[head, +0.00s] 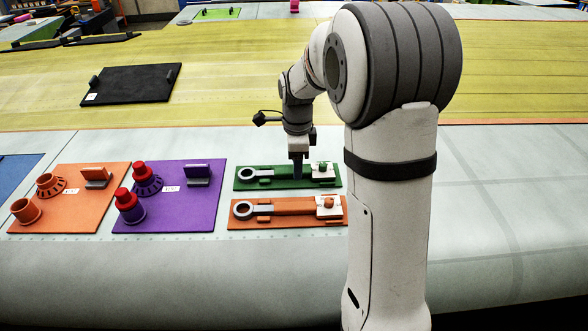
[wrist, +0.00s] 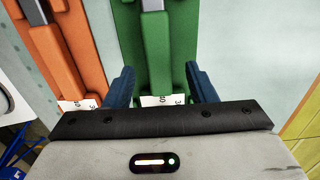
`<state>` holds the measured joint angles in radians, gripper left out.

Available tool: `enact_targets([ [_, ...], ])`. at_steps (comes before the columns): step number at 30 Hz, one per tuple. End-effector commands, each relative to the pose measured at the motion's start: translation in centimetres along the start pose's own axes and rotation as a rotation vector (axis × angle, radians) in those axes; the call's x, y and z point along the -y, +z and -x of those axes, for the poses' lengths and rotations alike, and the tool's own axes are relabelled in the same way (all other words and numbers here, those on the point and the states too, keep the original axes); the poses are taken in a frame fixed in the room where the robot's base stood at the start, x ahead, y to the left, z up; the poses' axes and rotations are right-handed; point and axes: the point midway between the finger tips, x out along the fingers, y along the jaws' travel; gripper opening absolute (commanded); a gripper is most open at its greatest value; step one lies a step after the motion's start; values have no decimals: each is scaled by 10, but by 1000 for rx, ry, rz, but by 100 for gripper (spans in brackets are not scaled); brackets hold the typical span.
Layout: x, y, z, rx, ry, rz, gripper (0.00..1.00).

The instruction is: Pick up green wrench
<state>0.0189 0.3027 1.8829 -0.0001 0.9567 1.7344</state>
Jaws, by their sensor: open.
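The green wrench (head: 292,171) lies on a green board (head: 243,186), with its grey ring end to the left and its green handle toward the right. In the wrist view, its green handle (wrist: 156,50) and part of its grey shaft show. My gripper (head: 297,176) is open and low over the handle. In the wrist view, the two blue fingers of my gripper (wrist: 161,80) stand apart on either side of the handle. I cannot tell whether they touch it or the board.
An orange board with an orange wrench (head: 287,207) lies just in front of the green board. A purple board (head: 170,222) and an orange board (head: 75,221) with pegs and cups are to the left. A black board (head: 130,84) lies further back on the yellow surface.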

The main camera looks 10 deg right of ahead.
Motion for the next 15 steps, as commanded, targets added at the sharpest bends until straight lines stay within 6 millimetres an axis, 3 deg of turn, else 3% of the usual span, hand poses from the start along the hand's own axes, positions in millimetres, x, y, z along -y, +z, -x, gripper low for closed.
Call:
enact_targets([
  [4, 0, 0, -13, 0, 1, 0, 51],
  [11, 0, -1, -15, 0, -1, 0, 51],
  [15, 0, -1, -14, 0, -1, 0, 39],
])
